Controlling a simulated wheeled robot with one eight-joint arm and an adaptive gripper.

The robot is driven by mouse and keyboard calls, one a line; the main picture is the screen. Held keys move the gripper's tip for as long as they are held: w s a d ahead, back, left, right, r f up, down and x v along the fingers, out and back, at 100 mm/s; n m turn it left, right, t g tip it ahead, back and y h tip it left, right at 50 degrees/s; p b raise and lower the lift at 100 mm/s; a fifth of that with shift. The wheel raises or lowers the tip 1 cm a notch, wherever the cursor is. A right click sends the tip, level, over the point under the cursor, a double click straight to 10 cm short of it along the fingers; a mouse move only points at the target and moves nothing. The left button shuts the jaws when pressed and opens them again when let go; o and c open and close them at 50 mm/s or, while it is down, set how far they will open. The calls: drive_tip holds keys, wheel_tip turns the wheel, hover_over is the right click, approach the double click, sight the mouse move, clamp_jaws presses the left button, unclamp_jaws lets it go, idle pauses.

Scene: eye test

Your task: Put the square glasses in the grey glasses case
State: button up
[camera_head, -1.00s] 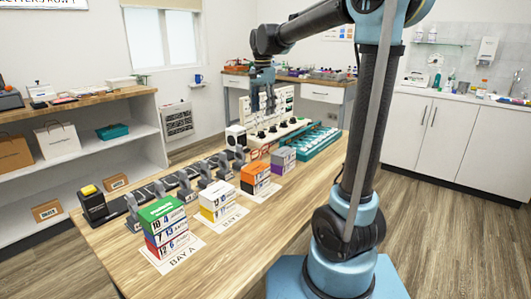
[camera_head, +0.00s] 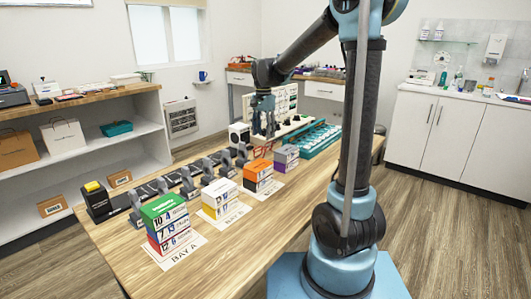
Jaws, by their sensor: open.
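My gripper (camera_head: 263,125) hangs pointing down over the far part of the long wooden table (camera_head: 215,240), in front of a white display board. It is open, and I see nothing between its fingers. I cannot make out the square glasses or the grey glasses case for certain. Small items on the left counter and the back bench are too small to tell apart.
Stacked boxes stand on the table, including a green-topped stack (camera_head: 165,220) and an orange-topped stack (camera_head: 257,172). A row of dark grey devices (camera_head: 188,182) runs behind them. A teal tray (camera_head: 318,140) lies at the far right. The table's near right part is bare.

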sight(265, 145)
drive_tip(key=shift+d+f, duration=0.15)
drive_tip(key=shift+f, duration=1.3)
drive_tip(key=shift+d+f, duration=0.15)
drive_tip(key=shift+f, duration=1.25)
drive_tip(key=c, duration=1)
